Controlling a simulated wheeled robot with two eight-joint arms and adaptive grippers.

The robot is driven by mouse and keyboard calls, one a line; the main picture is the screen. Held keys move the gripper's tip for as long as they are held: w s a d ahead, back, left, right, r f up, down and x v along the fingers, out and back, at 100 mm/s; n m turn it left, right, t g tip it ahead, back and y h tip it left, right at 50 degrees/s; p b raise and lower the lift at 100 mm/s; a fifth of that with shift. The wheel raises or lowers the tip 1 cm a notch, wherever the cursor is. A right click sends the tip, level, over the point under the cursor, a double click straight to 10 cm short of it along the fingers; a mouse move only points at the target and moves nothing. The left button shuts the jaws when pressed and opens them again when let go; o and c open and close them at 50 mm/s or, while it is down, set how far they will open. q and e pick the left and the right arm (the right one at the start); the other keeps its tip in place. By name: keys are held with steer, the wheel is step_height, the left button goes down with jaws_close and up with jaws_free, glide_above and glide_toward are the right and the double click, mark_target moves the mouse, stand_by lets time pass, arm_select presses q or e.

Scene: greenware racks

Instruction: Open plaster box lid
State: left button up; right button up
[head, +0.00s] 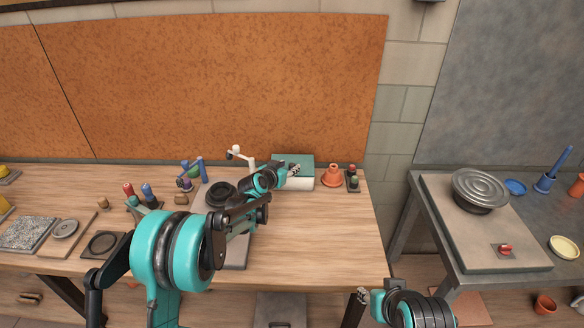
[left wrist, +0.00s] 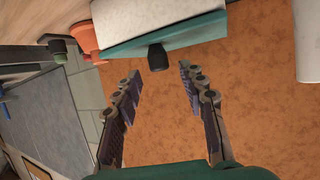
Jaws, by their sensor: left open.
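The plaster box has a whitish body (head: 300,184) and a teal lid (head: 300,159), and stands at the back of the wooden table. In the left wrist view the body (left wrist: 140,10) and lid (left wrist: 190,32) appear upside down, the lid lying on the body. A dark knob (left wrist: 157,57) sticks out from the lid. My left gripper (head: 294,169) is at the box and hides part of it. In the left wrist view its open fingers (left wrist: 158,80) point towards the knob, with nothing between them. My right gripper (head: 363,295) is low, off the table's front right; its jaws are unclear.
An orange pot (head: 332,175) and small dark-based bottles (head: 353,178) stand just right of the box. A white jointed stand (head: 240,155) is behind my left arm. The table's front right is clear. A grey table (head: 400,235) with a banding wheel (head: 481,188) stands apart at right.

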mark_target(292, 164)
arm_select(q)
steer(key=shift+b+x, duration=0.4)
steer(key=shift+x, duration=1.6)
jaws_close()
steer(key=shift+r, duration=0.1)
